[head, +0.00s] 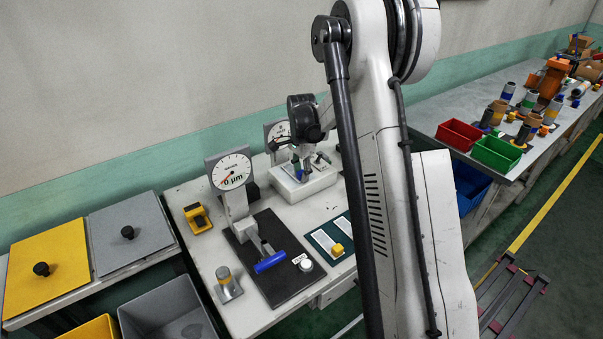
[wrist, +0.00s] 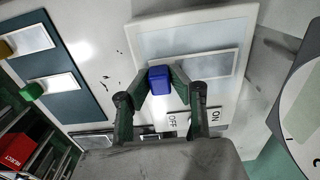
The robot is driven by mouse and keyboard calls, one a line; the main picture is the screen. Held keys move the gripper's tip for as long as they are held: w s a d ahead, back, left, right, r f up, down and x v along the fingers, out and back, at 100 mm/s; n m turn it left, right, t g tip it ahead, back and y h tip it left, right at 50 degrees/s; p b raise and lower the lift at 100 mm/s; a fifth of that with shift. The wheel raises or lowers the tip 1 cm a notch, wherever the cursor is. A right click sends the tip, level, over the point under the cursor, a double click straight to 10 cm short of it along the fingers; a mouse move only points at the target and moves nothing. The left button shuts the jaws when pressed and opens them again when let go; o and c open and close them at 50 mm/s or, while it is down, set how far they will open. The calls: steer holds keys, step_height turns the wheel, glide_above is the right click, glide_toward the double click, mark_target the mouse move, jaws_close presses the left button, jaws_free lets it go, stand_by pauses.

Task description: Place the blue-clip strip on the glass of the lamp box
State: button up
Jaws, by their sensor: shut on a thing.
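My gripper (wrist: 160,84) is shut on the blue clip (wrist: 159,76) in the wrist view. The pale strip (wrist: 208,69) extends from the clip to the right, over the glass (wrist: 185,38) of the white lamp box. Whether the strip touches the glass or hangs just above it, I cannot tell. In the head view my gripper (head: 302,168) is low over the lamp box (head: 294,192), and the strip is hard to make out. The box's ON and OFF labels (wrist: 194,119) are by my fingers in the wrist view.
A dark mat (wrist: 62,84) left of the box holds two strips, one with a yellow clip (head: 337,248) and one with a green clip (wrist: 32,90). A dial gauge (head: 231,173) on a dark base stands left of the box. A red bin (wrist: 14,151) shows at lower left.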

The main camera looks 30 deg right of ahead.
steer(key=shift+f, duration=0.1)
steer(key=shift+f, duration=0.1)
steer(key=o, duration=0.9)
steer(key=shift+o, duration=0.2)
